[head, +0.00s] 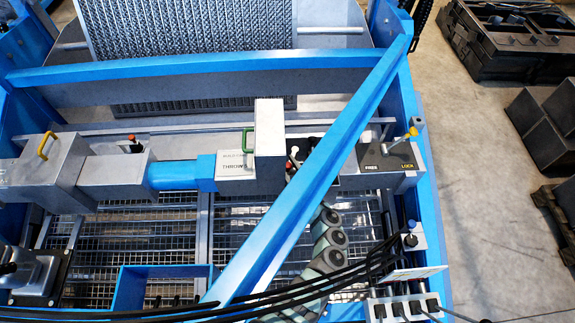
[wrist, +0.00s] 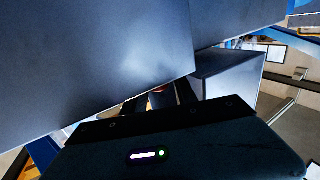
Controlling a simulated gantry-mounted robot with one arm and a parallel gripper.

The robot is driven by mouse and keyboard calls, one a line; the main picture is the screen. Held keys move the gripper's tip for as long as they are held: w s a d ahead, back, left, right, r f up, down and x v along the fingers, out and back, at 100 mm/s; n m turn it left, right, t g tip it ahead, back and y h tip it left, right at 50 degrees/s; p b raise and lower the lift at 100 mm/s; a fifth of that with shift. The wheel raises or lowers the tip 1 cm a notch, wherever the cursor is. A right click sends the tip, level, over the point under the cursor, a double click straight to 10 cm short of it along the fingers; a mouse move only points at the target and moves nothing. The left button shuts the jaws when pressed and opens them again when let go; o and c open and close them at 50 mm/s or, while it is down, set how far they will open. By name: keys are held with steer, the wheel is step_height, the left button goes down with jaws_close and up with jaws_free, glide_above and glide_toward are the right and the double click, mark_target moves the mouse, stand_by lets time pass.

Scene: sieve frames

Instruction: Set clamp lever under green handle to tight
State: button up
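The green handle (head: 247,140) is on the left side of an upright grey box (head: 269,140) in the head view. A small lever with a pale knob (head: 293,152) and a reddish part shows just right of this box, low down; whether it is the clamp lever, and how it is set, I cannot tell. My gripper lies near there, mostly hidden by the diagonal blue beam. In the wrist view its dark housing (wrist: 160,150) fills the bottom, close under large grey surfaces (wrist: 90,65). A small reddish patch (wrist: 156,102) shows just beyond the housing. The fingertips are not clearly visible.
The diagonal blue beam (head: 310,170) crosses above my arm. A yellow-knobbed lever (head: 411,133) stands on a dark FREE/LOCK plate (head: 388,160) to the right. A red-knobbed lever (head: 134,140) and yellow handle (head: 46,146) are left. Black cables (head: 330,278) cross the front.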

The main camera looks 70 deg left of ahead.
steer(key=shift+c, duration=0.3)
jaws_close()
stand_by(1.1)
